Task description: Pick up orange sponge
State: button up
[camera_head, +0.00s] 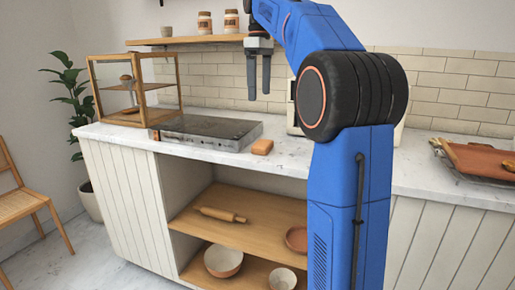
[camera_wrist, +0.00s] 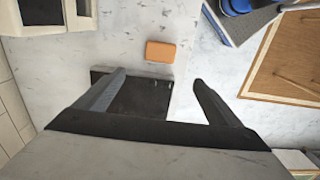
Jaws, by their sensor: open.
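The orange sponge (camera_head: 262,146) lies on the white marble counter (camera_head: 285,160), just right of a flat dark appliance. It also shows in the wrist view (camera_wrist: 161,51), at the upper middle, beyond the fingertips. My gripper (camera_head: 259,97) points down above the counter in the head view, its two fingers apart with nothing between them. In the wrist view my gripper (camera_wrist: 158,77) is open, and the sponge is apart from both fingers. The sponge is fully visible in both views.
The flat dark appliance (camera_head: 205,130) sits left of the sponge. A glass-sided wooden case (camera_head: 135,88) stands at the counter's left end. A brown tray (camera_head: 478,160) is at far right. Open shelves below hold a rolling pin (camera_head: 222,215) and bowls.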

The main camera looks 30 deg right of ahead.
aim_at(260, 142)
notch_tip(260, 142, down, 17)
jog(key=shift+s+d+f, duration=0.1)
dwell(0.7)
jog(key=c, duration=1.1)
